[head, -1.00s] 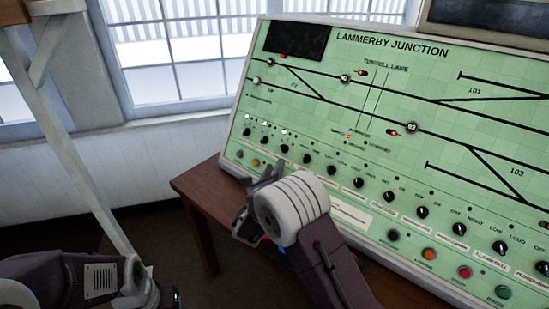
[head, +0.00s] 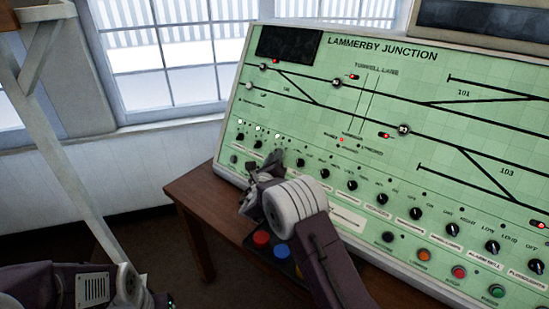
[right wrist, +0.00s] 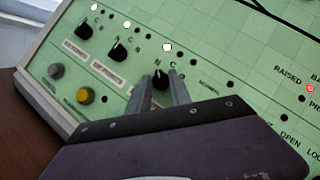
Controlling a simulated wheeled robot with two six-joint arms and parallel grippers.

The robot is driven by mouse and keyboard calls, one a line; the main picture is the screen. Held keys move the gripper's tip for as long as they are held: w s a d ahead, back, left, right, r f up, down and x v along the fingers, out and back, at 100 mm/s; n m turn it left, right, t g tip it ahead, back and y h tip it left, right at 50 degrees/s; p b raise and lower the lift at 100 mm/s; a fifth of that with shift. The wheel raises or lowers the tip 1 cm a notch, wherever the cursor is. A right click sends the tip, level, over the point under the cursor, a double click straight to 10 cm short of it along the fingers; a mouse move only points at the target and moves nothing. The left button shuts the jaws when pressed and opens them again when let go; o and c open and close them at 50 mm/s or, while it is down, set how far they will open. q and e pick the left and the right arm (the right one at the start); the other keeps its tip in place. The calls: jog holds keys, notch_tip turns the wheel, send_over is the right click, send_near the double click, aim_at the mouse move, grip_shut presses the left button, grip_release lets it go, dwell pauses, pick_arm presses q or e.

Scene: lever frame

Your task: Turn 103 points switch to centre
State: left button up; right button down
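The green control panel (head: 330,110) headed LAMMERBY JUNCTION carries a row of black rotary knobs. At its left end are three knobs with N, C, R marks and white lamps. My right gripper (right wrist: 163,82) is at the third of these, a black knob (right wrist: 160,79). Its two grey fingers are parted, one on each side of the knob; contact cannot be made out. The label under this knob is hidden by the gripper, so its number cannot be read. In the head view my right gripper (head: 262,172) hides part of this area. My left gripper is not in view.
The other two N-C-R knobs, the nearer (right wrist: 117,52) and the farther (right wrist: 83,30), stand to the left. A yellow button (right wrist: 86,96) and a grey one (right wrist: 56,71) lie below. A wooden table (head: 205,205) supports the panel; red and blue buttons (head: 262,238) show beside my arm.

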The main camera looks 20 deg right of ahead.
jog(key=shift+a+f+m+h+b, duration=0.1)
jog(key=shift+f+m+h+b, duration=0.25)
jog(key=shift+m+b, duration=0.4)
jog(key=m+h+b, duration=0.2)
jog(key=b, duration=0.1)
jog(key=shift+w+a+f+m, duration=0.1)
jog(key=shift+w+m, duration=0.05)
jog(key=shift+m, duration=0.2)
jog(key=shift+a+m+g+h+b, duration=0.1)
jog(key=shift+m+g+h+b, duration=0.55)
jog(key=shift+m, duration=0.55)
jog(key=m+g+h+b, duration=0.1)
jog(key=m+h, duration=0.1)
jog(key=m, duration=0.1)
jog(key=shift+w, duration=0.1)
jog(key=shift+w+a+r+m+g+h, duration=0.15)
jog(key=shift+m+g+h, duration=0.2)
jog(key=shift+m, duration=0.35)
jog(key=shift+s+d+r+m+g+h, duration=0.1)
jog(key=shift+m+g+h, duration=0.2)
jog(key=shift+m, duration=0.4)
jog(key=c, duration=1.5)
grip_release()
